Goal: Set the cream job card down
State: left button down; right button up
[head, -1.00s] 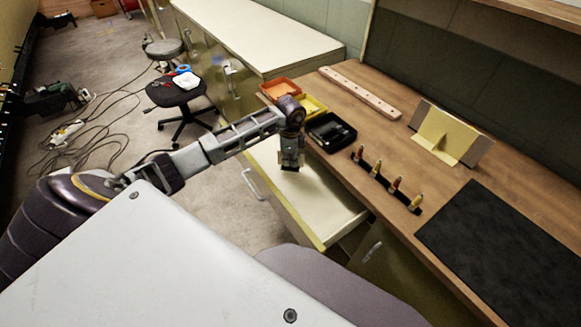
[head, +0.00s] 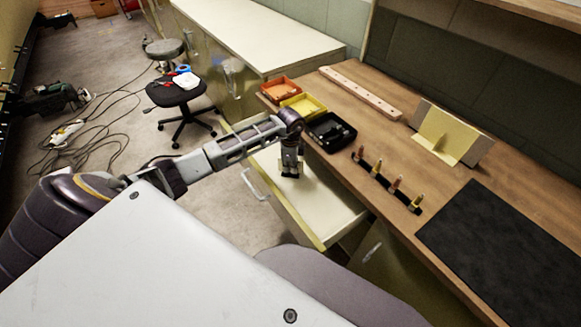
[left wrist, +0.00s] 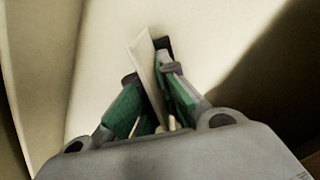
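The cream job card (left wrist: 146,72) shows in the left wrist view as a thin upright sheet between the fingers of my left gripper (left wrist: 152,88). It lies close along the right finger, and a gap shows between it and the left finger. The fingers, with green pads, are spread. In the head view my left gripper (head: 291,172) is low inside the open pale drawer (head: 318,205), near its back end. The card is too small to make out there. I cannot tell whether its lower edge rests on the drawer floor. My right gripper is not in view.
On the wooden bench right of the drawer are an orange tray (head: 280,90), a yellow tray (head: 303,106), a black tray (head: 331,131), a dark rack (head: 386,186) with several small pegs, and a black mat (head: 510,250). The drawer's front half is clear.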

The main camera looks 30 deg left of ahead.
pick_arm(q)
jog(key=c, duration=1.6)
grip_release()
jog(key=shift+c, duration=0.2)
jog(key=shift+r, duration=0.8)
notch_tip(320, 180, up, 9)
jog(key=shift+r, duration=0.85)
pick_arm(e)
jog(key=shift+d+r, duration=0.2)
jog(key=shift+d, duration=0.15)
